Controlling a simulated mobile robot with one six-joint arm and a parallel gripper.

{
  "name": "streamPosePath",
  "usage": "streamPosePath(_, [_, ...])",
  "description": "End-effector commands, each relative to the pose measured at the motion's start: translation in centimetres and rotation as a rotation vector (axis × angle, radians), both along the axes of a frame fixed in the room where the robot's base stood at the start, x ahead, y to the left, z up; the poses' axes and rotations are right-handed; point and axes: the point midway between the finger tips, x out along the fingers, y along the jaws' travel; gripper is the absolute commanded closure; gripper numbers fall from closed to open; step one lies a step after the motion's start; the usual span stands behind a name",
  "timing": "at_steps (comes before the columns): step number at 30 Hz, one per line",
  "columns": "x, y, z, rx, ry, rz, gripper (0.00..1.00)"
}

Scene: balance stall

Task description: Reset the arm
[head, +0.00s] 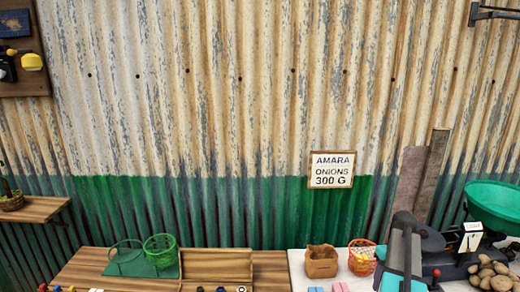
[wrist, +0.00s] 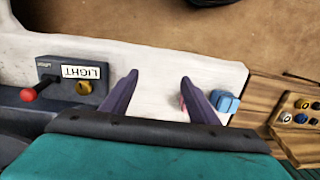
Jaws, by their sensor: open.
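My gripper (wrist: 159,77) shows in the wrist view with its two purple fingers spread apart. Nothing is between them; only the white counter (wrist: 155,60) shows there. A blue block (wrist: 225,101) lies just right of the right finger, and a small pink thing is partly hidden behind that finger. In the head view my arm stands at the lower right, over the white counter, its teal and dark links beside the scale (head: 450,262). The fingers cannot be made out there.
A box labelled LIGHT (wrist: 72,84) with red and yellow knobs sits left of my fingers. Onions (head: 492,275), a green pan (head: 495,205), a paper bag (head: 321,262), an orange basket (head: 362,262) and a green basket (head: 160,250) stand around. A sign (head: 331,169) reads AMARA ONIONS 300 G.

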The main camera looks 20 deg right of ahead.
Motion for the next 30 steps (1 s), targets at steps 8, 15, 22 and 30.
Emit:
streamPosePath(8, [2.5, 9.1, -8.0, 0.038, 0.052, 0.052, 0.46])
streamPosePath(15, [3.0, 16.8, -14.0, 0.06, 0.1, 0.093, 0.46])
streamPosePath(22, [1.9, 24.0, -19.2, 0.072, 0.15, 0.132, 0.46])
streamPosePath(30, [-1.0, 32.0, -24.5, 0.078, 0.212, 0.176, 0.46])
